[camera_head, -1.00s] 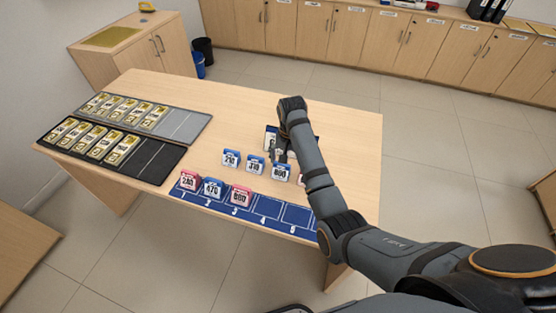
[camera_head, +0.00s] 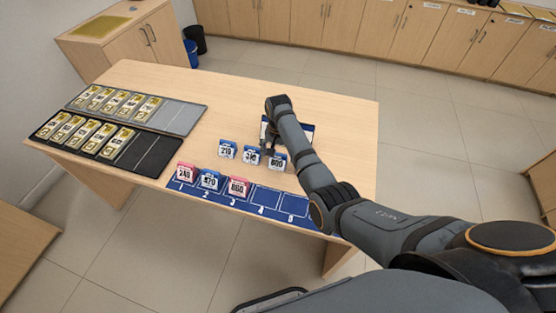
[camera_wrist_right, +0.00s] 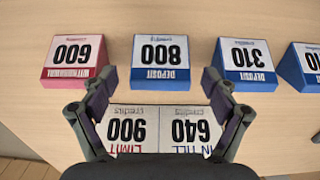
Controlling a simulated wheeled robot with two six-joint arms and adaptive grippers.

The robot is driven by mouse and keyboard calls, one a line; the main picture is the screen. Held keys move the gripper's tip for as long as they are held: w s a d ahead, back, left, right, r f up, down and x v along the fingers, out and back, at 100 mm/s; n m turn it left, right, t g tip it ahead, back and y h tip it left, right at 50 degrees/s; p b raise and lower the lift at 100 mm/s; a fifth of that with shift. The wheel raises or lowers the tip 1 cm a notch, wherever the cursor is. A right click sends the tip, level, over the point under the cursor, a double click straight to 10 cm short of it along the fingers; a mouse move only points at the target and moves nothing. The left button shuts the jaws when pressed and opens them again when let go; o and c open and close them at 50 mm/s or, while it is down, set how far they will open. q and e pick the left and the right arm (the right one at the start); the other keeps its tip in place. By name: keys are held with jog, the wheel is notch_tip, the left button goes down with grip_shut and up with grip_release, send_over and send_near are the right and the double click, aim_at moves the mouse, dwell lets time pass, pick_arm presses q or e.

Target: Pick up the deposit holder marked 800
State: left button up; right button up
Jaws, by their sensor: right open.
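The blue deposit holder marked 800 (camera_head: 278,161) stands on the table at the right end of the visible loose row. In the right wrist view the 800 holder (camera_wrist_right: 161,62) lies just ahead of my fingertips, centred between them. My right gripper (camera_wrist_right: 161,82) is open and empty, pointing down behind the row; in the head view the gripper (camera_head: 269,147) is dark and partly hidden by its own arm. My left gripper is not in view.
The blue 310 holder (camera_wrist_right: 246,62) and red 600 withdrawal holder (camera_wrist_right: 74,60) flank it. A sign reading 900 and 640 (camera_wrist_right: 160,128) lies under the gripper. A numbered blue mat (camera_head: 265,197) bears holders in slots 1 to 3. Banknote trays (camera_head: 180,118) lie left.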

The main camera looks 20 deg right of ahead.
notch_tip(320, 180, down, 2)
jog(key=shift+w+f, duration=0.1)
jog(key=c, duration=1.2)
jog(key=shift+c, duration=0.2)
jog(key=shift+r, duration=0.2)
